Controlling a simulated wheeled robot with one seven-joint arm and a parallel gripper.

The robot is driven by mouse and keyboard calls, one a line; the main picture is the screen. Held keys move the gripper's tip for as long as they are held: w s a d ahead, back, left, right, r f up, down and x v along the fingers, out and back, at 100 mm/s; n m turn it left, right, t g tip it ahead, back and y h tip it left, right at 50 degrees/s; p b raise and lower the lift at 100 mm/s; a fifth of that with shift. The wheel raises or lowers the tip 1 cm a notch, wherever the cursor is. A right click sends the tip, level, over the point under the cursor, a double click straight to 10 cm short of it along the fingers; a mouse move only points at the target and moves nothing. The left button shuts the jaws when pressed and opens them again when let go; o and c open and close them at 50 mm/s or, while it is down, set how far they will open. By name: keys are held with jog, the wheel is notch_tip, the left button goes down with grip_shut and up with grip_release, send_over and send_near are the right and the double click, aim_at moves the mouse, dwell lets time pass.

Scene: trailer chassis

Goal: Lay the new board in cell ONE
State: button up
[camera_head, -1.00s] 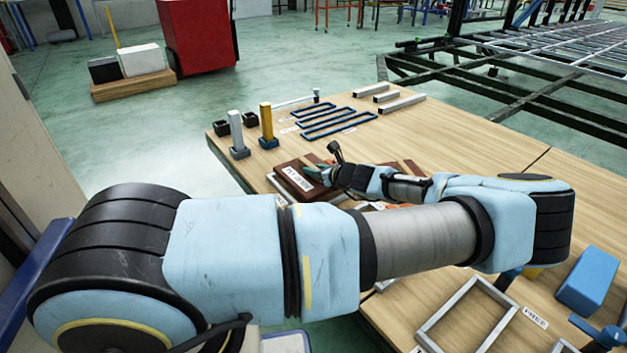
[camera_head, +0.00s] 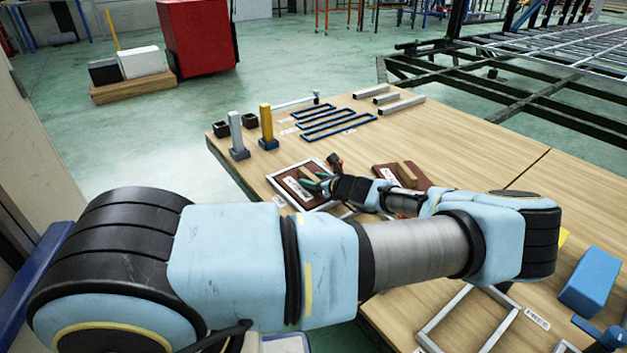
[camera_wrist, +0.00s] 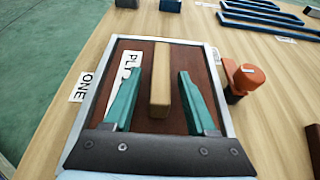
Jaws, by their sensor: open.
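The dark brown board (camera_wrist: 145,65) with a pale wooden bar handle (camera_wrist: 160,80) and a white label lies inside the metal frame of cell ONE (camera_wrist: 218,75). It looks flat, with the rim around it; its near edge is hidden by my gripper. The tag ONE (camera_wrist: 83,88) lies left of the frame. In the head view the board (camera_head: 290,187) and frame (camera_head: 273,182) show at the table's left side. My gripper (camera_wrist: 155,95) is open, its green fingers apart from the handle on both sides. It also shows in the head view (camera_head: 316,183).
A second brown board (camera_head: 385,175) with a wooden handle lies right of the cell. An orange-red object (camera_wrist: 248,78) stands close to the frame's right side. Blue loops (camera_head: 335,122) and upright posts (camera_head: 266,122) stand farther back. An empty metal frame (camera_head: 490,315) lies nearer.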

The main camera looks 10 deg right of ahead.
jog(key=shift+r, duration=0.15)
jog(key=p+v, duration=0.1)
jog(key=v, duration=1.1)
jog(key=shift+p, duration=0.4)
jog(key=a+n+g, duration=0.2)
jog(key=a, duration=0.1)
jog(key=a+n+g+y, duration=0.1)
jog(key=a+n, duration=0.2)
jog(key=a, duration=0.1)
jog(key=s+a+f+n+g, duration=0.1)
jog(key=a+n+g, duration=0.1)
jog(key=a, duration=0.1)
jog(key=shift+a+g+y, duration=0.3)
jog(key=shift+a+y, duration=0.05)
jog(key=shift+y, duration=0.05)
jog(key=s+a+r+n+g+h, duration=0.1)
jog(key=s+a+r+n+g, duration=0.1)
jog(key=s+a+n+g, duration=0.45)
jog(key=s+a+r+n+h, duration=0.2)
jog(key=a+r+n+h, duration=0.1)
jog(key=r+n, duration=0.5)
jog(key=s+a+r+n+t+h, duration=0.1)
jog(key=s+a+r+n+h, duration=0.1)
jog(key=a+r+n, duration=0.3)
notch_tip(320, 180, up, 5)
jog(key=n+h, duration=0.1)
jog(key=n, duration=0.2)
jog(key=shift+s+a+h, duration=0.25)
jog(key=shift+s+h, duration=0.1)
jog(key=shift+h, duration=0.05)
